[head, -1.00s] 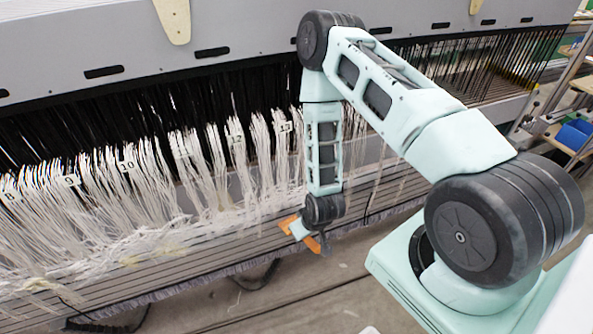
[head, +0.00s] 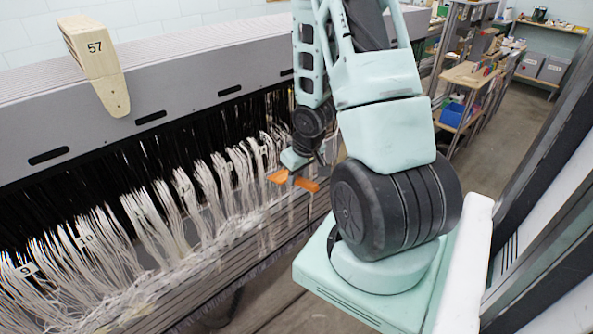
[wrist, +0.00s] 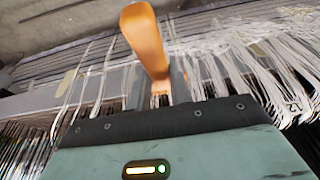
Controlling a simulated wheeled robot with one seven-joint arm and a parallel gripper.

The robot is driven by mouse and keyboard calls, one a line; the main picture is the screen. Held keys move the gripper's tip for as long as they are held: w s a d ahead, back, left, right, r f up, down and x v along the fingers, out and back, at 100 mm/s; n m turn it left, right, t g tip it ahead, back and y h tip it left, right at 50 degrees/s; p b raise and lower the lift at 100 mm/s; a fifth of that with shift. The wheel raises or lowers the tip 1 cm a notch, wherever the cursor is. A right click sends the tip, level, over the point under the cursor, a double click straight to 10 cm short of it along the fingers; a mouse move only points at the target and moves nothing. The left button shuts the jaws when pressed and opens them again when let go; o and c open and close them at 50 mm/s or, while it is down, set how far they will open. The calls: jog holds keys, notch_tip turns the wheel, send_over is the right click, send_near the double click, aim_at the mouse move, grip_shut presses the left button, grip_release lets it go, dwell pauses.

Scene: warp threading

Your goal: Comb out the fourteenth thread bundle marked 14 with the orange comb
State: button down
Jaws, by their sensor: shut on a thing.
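The orange comb (head: 279,176) is held in my gripper (head: 293,179), its ends sticking out on both sides of the fingers. In the wrist view the comb's handle (wrist: 146,38) points up and away from the shut fingers (wrist: 160,88). Pale thread bundles hang in a row along the loom; tags 9 (head: 28,269) and 10 (head: 86,239) are readable in the head view. I cannot make out a tag 14. In the wrist view, threads (wrist: 205,75) spread beside and behind the comb; contact is unclear. A tagged bundle (wrist: 293,106) is at the right, its number unclear.
The long grey loom beam (head: 190,85) runs above the bundles, with a wooden piece marked 57 (head: 93,62) on it. Slatted rails (head: 190,300) run below the threads. Shelves with a blue bin (head: 455,114) stand behind at right. Floor (head: 520,135) there is clear.

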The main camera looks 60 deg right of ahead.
jog(key=shift+w+d+p, duration=0.3)
jog(key=shift+w+p, duration=0.05)
jog(key=shift+w, duration=0.9)
jog(key=shift+w+d+p, duration=0.3)
jog(key=shift+w, duration=0.9)
jog(key=shift+w+d+p, duration=0.3)
jog(key=shift+w+p, duration=0.05)
jog(key=shift+w, duration=0.9)
jog(key=shift+w+d+p, duration=0.15)
jog(key=shift+w+p, duration=0.25)
jog(key=shift+w, duration=0.25)
jog(key=shift+f, duration=0.1)
notch_tip(320, 180, down, 25)
jog(key=b, duration=1.7)
jog(key=shift+w, duration=0.45)
jog(key=shift+s+d, duration=0.1)
